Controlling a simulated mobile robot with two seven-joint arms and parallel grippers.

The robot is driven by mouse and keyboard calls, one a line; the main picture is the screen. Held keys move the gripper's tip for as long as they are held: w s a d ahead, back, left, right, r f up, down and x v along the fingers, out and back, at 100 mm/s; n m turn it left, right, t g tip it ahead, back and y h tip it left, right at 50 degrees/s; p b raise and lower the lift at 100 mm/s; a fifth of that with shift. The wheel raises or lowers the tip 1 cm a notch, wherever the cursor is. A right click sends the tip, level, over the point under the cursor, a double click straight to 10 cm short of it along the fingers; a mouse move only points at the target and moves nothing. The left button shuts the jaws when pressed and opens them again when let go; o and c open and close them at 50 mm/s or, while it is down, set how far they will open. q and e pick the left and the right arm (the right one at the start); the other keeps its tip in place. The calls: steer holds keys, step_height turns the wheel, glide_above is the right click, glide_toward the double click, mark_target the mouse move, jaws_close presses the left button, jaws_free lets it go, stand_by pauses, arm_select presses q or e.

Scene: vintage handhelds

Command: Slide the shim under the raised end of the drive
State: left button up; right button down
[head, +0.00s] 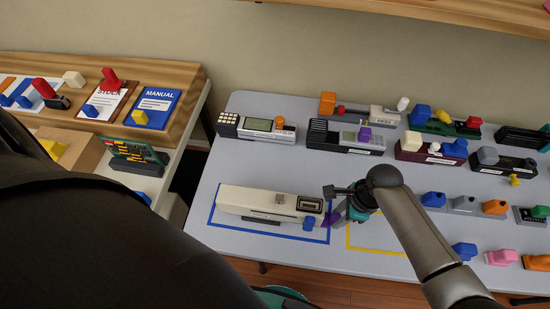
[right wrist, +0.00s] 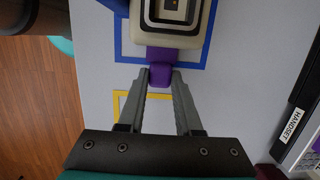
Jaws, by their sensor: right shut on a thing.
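The drive (head: 270,202) is a long beige unit lying inside a blue outline on the grey table. Its near end with a dark square recess also shows in the right wrist view (right wrist: 172,22). My right gripper (head: 340,217) is at the drive's right end, shut on the purple shim (right wrist: 160,75). The shim's wider part meets the drive's end edge, and its far edge is hidden there. How far it lies beneath the drive, I cannot tell. The shim also shows as a small purple patch in the head view (head: 331,219). My left gripper is not in view.
A blue block (head: 308,223) sits at the drive's front right corner. A yellow outline (head: 375,248) lies right of the drive, partly under my right arm. Several handhelds with coloured blocks stand behind and to the right. A wooden-topped side table (head: 190,85) is at left.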

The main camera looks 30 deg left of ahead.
steer(key=shift+s+a, duration=0.2)
steer(key=shift+a, duration=0.35)
steer(key=shift+a, duration=0.1)
steer(key=c, duration=0.5)
jaws_free()
steer(key=shift+w+d+r+p, duration=0.15)
steer(key=shift+d+r+p, duration=0.55)
steer(key=shift+r, duration=1.8)
steer(key=shift+w+d+r+p, duration=0.25)
steer(key=shift+r+p, duration=0.9)
steer(key=shift+r, duration=1.3)
steer(key=shift+w+d+r+p, duration=0.1)
steer(key=shift+d+r+p, duration=0.6)
steer(key=shift+r, duration=1.8)
steer(key=shift+s+a, duration=0.1)
steer(key=shift+a, duration=0.1)
